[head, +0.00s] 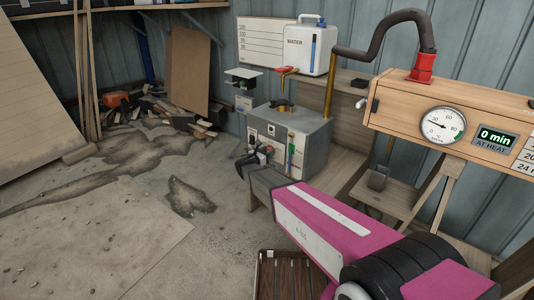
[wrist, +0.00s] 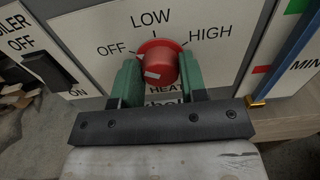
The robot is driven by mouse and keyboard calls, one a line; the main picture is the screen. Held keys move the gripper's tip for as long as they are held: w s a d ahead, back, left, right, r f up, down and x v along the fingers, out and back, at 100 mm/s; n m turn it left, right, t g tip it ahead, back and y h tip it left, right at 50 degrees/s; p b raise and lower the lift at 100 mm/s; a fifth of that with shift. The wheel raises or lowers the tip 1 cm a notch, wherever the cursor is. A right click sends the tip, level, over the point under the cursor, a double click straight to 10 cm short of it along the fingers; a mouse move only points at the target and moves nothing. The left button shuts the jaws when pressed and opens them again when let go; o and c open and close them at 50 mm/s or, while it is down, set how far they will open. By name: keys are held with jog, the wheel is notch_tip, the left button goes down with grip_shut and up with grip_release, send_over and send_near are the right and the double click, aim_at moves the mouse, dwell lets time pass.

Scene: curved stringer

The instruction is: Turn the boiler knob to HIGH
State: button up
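The boiler knob (wrist: 157,62) is red and round, in the wrist view, on a white panel marked OFF, LOW and HIGH. A small pale mark shows on the lower part of its face. Which setting it points to is unclear. My gripper (wrist: 160,80) has one green finger on each side of the knob, and both appear to touch it. In the head view my gripper (head: 261,156) is at the front of the grey boiler (head: 312,140).
A black switch (wrist: 48,72) marked boiler OFF and ON sits left of the knob. A wooden steam box (head: 456,112) with a dial (head: 442,126) and a "0 min" display stands at the right. A white water container (head: 304,47) stands behind the boiler.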

jog(key=shift+m, duration=0.4)
jog(key=m, duration=2.3)
jog(key=shift+s+d+f, duration=0.15)
jog(key=shift+f, duration=0.2)
jog(key=o, duration=0.9)
